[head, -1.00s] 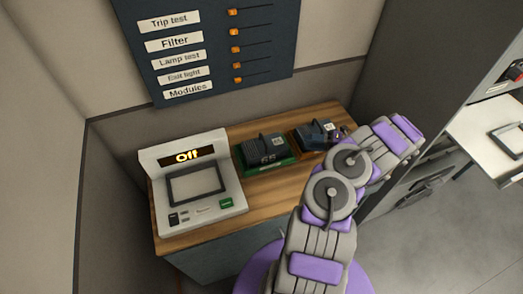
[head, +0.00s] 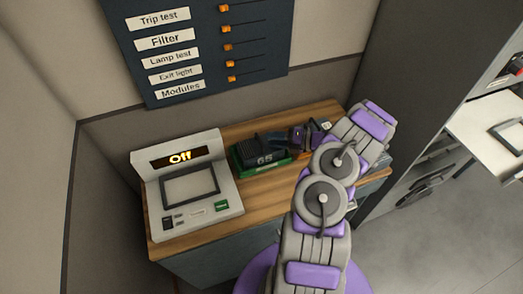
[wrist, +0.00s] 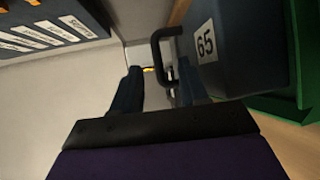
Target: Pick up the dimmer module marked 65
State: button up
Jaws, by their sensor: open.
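My gripper (head: 290,139) is at the module's right end in the head view. In the wrist view my gripper (wrist: 160,80) is open, with the handle partly between the fingers. Whether a finger touches it I cannot tell.
A white console (head: 190,185) reading "Off" stands left on the counter (head: 240,212). A fader panel (head: 205,45) hangs on the wall above. A grey cabinet (head: 425,90) stands to the right.

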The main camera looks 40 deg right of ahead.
aim_at(264, 142)
jog(key=x, duration=0.4)
jog(key=shift+s+a+b, duration=0.3)
jog(key=shift+a+b, duration=0.1)
jog(key=shift+w+a, duration=0.1)
jog(key=shift+a, duration=0.15)
jog(key=shift+d, duration=0.45)
jog(key=c, duration=0.6)
jog(key=shift+a, duration=0.15)
grip_shut()
jog(key=shift+a+f, duration=0.1)
jog(key=shift+f, duration=0.1)
